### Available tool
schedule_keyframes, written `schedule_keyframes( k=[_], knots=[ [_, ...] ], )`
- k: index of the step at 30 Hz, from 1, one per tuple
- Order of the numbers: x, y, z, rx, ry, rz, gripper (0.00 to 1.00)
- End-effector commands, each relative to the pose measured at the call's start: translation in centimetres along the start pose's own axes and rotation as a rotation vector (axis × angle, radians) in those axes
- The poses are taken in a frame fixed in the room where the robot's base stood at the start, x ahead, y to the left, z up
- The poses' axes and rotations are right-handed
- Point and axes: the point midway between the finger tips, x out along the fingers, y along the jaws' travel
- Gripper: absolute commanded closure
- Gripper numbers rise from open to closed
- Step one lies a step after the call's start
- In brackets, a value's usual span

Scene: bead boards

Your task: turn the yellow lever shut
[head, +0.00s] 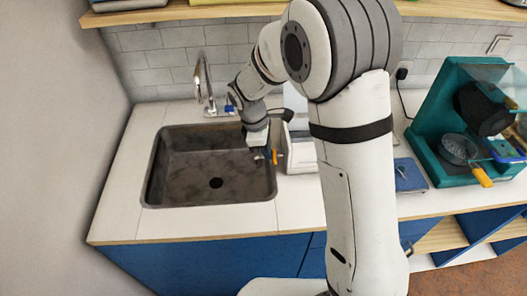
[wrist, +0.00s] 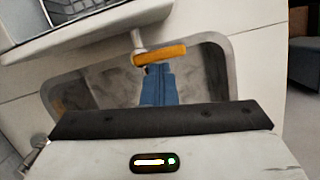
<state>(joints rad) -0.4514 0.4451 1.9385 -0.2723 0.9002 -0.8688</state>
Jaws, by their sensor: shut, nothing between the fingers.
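The yellow lever (head: 275,156) is on the side of a white appliance (head: 300,157), at the right rim of the sink. In the wrist view the lever (wrist: 160,54) is a bar lying across the picture on a short metal stem (wrist: 137,40). My gripper (wrist: 154,69) is shut and empty, its blue fingers pointing at the lever. The fingertips are right by the lever's lower edge in that view; I cannot tell whether they touch it. In the head view my arm hides part of the appliance, and the fingertips are hard to make out.
The dark sink (head: 160,178) lies below and left of my gripper. A metal faucet (head: 203,85) stands behind it. A teal machine (head: 447,115) and a blue scale-like pad (head: 408,174) are at the right. The counter (head: 120,200) left of the sink is clear.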

Motion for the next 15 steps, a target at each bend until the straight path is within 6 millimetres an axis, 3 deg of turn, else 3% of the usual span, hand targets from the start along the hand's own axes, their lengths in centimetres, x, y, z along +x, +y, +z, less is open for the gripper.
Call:
schedule_keyframes(
  k=[15],
  knots=[
    [-0.93,0.2,0.16,0.001,0.001,0.003,1.0]
  ],
)
